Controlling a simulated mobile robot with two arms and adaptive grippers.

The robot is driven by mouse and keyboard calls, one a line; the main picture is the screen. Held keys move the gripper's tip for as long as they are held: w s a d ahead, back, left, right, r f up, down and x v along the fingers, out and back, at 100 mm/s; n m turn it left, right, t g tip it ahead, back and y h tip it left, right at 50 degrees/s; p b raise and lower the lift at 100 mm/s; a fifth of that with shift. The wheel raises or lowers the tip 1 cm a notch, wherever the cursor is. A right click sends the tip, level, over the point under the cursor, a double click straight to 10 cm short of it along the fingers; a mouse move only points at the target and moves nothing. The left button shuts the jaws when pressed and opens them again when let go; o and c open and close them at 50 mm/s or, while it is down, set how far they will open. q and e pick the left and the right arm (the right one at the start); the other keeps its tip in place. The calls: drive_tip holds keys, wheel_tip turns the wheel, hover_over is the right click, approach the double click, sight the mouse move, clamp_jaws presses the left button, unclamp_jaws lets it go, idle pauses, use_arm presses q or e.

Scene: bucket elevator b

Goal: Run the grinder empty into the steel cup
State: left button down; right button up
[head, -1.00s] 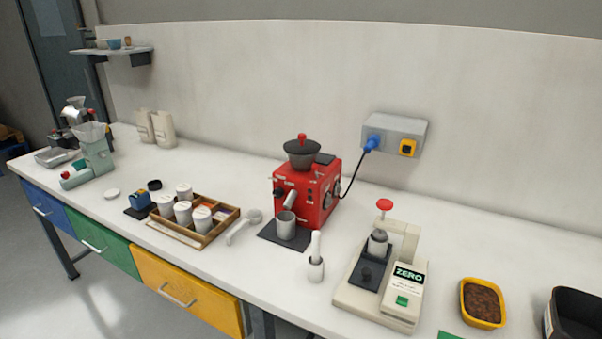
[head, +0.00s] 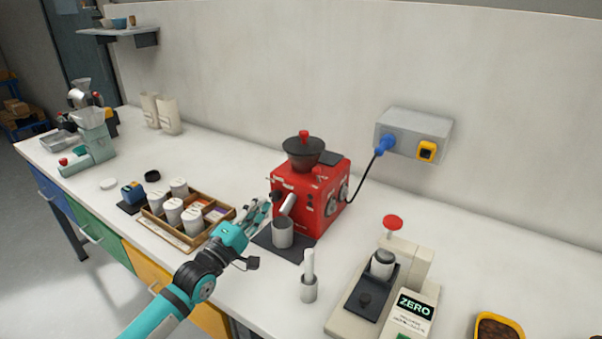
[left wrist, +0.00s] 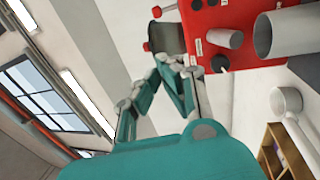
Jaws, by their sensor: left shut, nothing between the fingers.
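The red grinder (head: 325,208) stands on the bench with its dark hopper (head: 302,155) on top and a pale spout (head: 288,204) at its front. The grinder also shows in the left wrist view (left wrist: 208,20). The steel cup (head: 283,233) stands upright on a dark mat below the spout; it also shows in the left wrist view (left wrist: 287,33). My left gripper (head: 262,208) is left of the cup and grinder front, shut and empty. Its fingers (left wrist: 168,72) also show in the left wrist view. My right gripper is in no view.
A wooden tray (head: 193,243) of white canisters sits left of my gripper. A wall socket box (head: 413,124) powers the grinder.

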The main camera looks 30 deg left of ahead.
use_arm(q)
drive_tip(key=p+x, duration=0.2)
drive_tip(key=x, duration=0.8)
drive_tip(key=shift+w+p, duration=0.3)
drive_tip(key=shift+p, duration=0.1)
drive_tip(key=w+d+p, duration=0.1)
drive_tip(key=w+d, duration=0.1)
drive_tip(key=d, duration=0.1)
drive_tip(key=shift+w+d+r+p, duration=0.1)
drive_tip(key=shift+w+r+p, duration=0.05)
drive_tip(key=shift+w+p, duration=0.15)
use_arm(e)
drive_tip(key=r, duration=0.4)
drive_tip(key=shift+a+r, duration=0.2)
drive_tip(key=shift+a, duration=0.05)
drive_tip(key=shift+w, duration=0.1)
